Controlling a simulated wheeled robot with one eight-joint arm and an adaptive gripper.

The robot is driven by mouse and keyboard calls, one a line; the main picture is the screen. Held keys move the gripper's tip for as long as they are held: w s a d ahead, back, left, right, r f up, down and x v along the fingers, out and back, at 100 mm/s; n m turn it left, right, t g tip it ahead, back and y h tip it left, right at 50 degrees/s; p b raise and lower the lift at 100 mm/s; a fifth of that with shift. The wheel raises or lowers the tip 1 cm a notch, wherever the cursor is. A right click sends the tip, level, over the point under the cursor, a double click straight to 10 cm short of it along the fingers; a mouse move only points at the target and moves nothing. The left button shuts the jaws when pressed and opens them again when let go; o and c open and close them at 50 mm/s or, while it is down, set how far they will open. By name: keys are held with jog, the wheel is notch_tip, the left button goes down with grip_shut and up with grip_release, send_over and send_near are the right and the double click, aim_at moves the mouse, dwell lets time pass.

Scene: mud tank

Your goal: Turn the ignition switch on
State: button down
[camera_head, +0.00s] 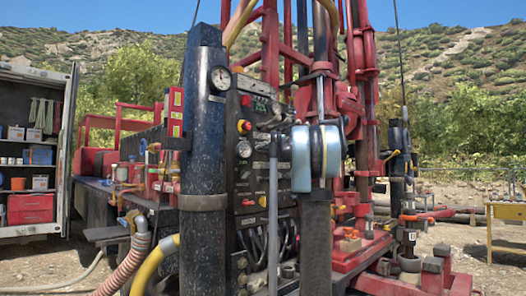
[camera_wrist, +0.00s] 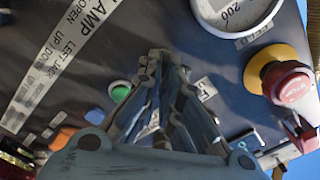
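The dark control panel (camera_head: 250,170) of the red drill rig stands in the middle of the head view, with dials, knobs and buttons. My gripper (camera_wrist: 167,62) is close over this panel in the wrist view, its two fingers converging with their tips near each other. Whether anything is between the tips is hidden. In the head view my gripper (camera_head: 272,123) is small, dark and partly covered by my arm. I cannot pick out the ignition switch for certain. A red stop button on a yellow base (camera_wrist: 290,85) is right of the fingers.
In the wrist view a green button (camera_wrist: 120,93) and an orange one (camera_wrist: 62,138) lie left of the fingers, and a round gauge (camera_wrist: 235,12) lies above right. A thick black post (camera_head: 203,130) stands left of the panel. Yellow hose (camera_head: 155,262) runs at its foot.

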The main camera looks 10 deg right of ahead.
jog(key=shift+w+d+m, duration=0.1)
jog(key=shift+w+m, duration=0.05)
jog(key=shift+m, duration=0.45)
jog(key=c, duration=1.8)
grip_release()
jog(key=shift+f, duration=0.1)
jog(key=v, duration=1.2)
